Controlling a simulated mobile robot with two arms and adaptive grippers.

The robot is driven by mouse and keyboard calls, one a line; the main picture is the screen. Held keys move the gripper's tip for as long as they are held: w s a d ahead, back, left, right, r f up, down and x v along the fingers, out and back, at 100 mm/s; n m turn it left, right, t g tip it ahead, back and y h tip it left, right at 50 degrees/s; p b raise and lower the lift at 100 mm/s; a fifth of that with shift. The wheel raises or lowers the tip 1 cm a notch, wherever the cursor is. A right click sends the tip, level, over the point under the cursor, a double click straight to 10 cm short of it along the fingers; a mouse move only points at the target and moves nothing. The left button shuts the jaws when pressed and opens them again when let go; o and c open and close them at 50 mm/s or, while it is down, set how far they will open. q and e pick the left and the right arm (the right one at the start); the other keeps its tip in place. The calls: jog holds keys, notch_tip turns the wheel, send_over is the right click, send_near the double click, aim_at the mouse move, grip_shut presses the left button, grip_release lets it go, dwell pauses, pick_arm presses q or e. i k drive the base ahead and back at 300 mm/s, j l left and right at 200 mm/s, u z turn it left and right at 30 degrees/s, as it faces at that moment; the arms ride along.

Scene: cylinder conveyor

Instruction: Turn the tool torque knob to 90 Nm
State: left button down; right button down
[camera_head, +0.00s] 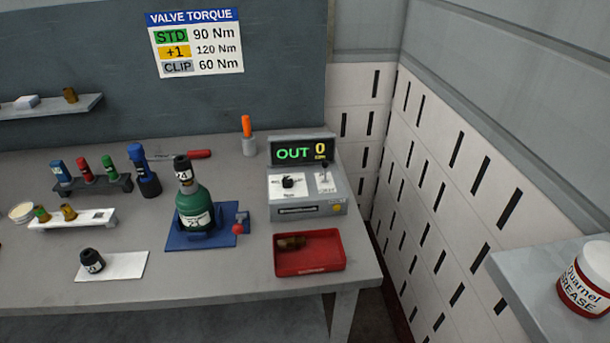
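A grey control box (310,209) stands at the right end of the workbench. A small black knob (287,183) sits on a white label on its sloped top; the label's marks and the knob's setting are too small to read. A black lever (324,174) stands on a second white label to its right. The display (302,152) behind shows "OUT" and "0", with tiny text under the number. A wall sign (195,42) lists STD 90 Nm, +1 120 Nm and CLIP 60 Nm. Neither of my grippers is in view.
A red tray (323,264) holding a brown piece is in front of the box. A green cylinder (194,209) with a dark top stands in a blue fixture (190,240) to its left. Racks and tools fill the bench's left. A grease tub (588,278) stands at far right.

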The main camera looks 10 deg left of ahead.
aim_at(287, 182)
jog(key=j+u, duration=0.2)
jog(key=u, duration=0.15)
jog(key=j+u, duration=0.15)
jog(key=u, duration=0.2)
jog(key=i+j+u, duration=0.1)
jog(key=u, duration=0.25)
